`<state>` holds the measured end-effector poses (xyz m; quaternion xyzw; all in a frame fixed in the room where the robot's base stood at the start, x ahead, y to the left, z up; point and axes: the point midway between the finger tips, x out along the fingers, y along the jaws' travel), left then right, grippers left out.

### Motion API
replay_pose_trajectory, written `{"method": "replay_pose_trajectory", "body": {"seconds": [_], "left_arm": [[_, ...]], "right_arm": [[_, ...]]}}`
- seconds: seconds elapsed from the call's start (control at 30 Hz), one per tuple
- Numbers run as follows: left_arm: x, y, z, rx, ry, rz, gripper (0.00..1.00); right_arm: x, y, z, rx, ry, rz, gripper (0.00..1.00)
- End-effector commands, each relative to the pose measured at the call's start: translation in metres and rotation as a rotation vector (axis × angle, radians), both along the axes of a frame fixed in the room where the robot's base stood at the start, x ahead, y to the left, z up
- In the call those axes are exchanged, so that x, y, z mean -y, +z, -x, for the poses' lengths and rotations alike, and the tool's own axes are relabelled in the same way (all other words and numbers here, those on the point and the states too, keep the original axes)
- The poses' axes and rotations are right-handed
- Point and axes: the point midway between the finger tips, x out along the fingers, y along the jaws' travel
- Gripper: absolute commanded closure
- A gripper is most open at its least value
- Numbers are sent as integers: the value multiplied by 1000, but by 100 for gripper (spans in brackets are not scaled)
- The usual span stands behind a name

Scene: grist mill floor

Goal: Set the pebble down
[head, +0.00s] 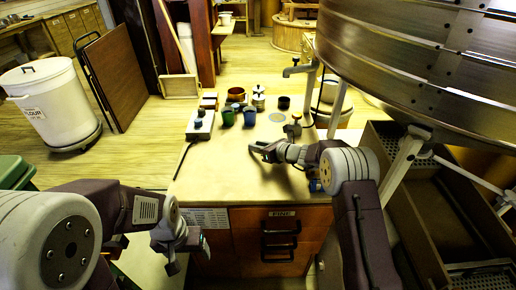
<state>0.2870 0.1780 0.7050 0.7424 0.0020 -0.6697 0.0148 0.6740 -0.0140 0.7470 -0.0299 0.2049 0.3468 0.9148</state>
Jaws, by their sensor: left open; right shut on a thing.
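My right gripper (257,149) reaches in from the right over the middle of the pale table top (215,165). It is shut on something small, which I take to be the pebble. The pebble itself is too small or too hidden by the fingers to make out. I cannot tell whether it touches the table. My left gripper (188,251) is open and hangs low in front of the table's front left corner, apart from the table top.
Several cups stand towards the table's back, including a green cup (228,117) and a blue cup (250,117). A grey box (200,125) with a cable is at the left edge. A large metal drum (415,60) overhangs the right. The table's front left is clear.

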Motion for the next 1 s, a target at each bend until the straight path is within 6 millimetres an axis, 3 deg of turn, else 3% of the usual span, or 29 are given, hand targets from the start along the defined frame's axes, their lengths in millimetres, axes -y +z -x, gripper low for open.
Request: {"method": "replay_pose_trajectory", "body": {"seconds": [0.17,0.2,0.27,0.67,1.0], "left_arm": [[0,-4,0,0,0,0,26],[0,-2,0,0,0,0,26],[0,-2,0,0,0,0,26],[0,2,0,0,0,0,26],[0,10,0,0,0,0,26]], "right_arm": [[0,-4,0,0,0,0,100],[0,-2,0,0,0,0,65],[0,-1,0,0,0,0,54],[4,4,3,0,-1,0,54],[53,37,56,0,-4,-1,54]]}}
